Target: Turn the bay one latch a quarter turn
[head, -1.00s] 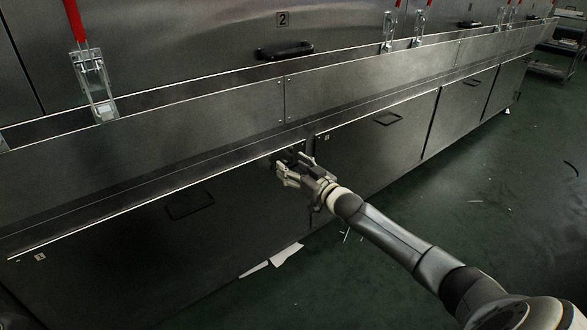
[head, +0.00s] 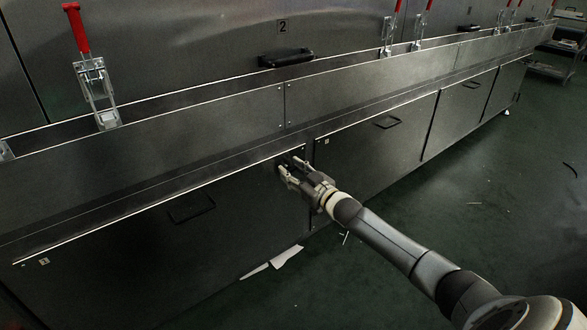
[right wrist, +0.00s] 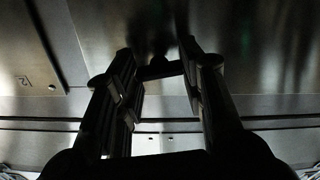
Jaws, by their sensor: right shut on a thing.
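The bay one latch is a small dark handle near the upper right corner of the bay one panel (head: 110,255), mostly hidden by my gripper in the head view. In the right wrist view the latch (right wrist: 158,69) is a dark bar between the fingertips. My right gripper (head: 284,168) is shut on it, close to the panel face; its two fingers also show in the right wrist view (right wrist: 160,75). How far the latch is turned I cannot tell. My left gripper is in neither view.
A second panel (head: 375,145) with a black handle (head: 387,122) adjoins on the right. A steel ledge (head: 200,115) with a red-handled clamp (head: 75,28) runs above. White scraps (head: 286,257) lie on the green floor (head: 420,210), which is otherwise mostly clear.

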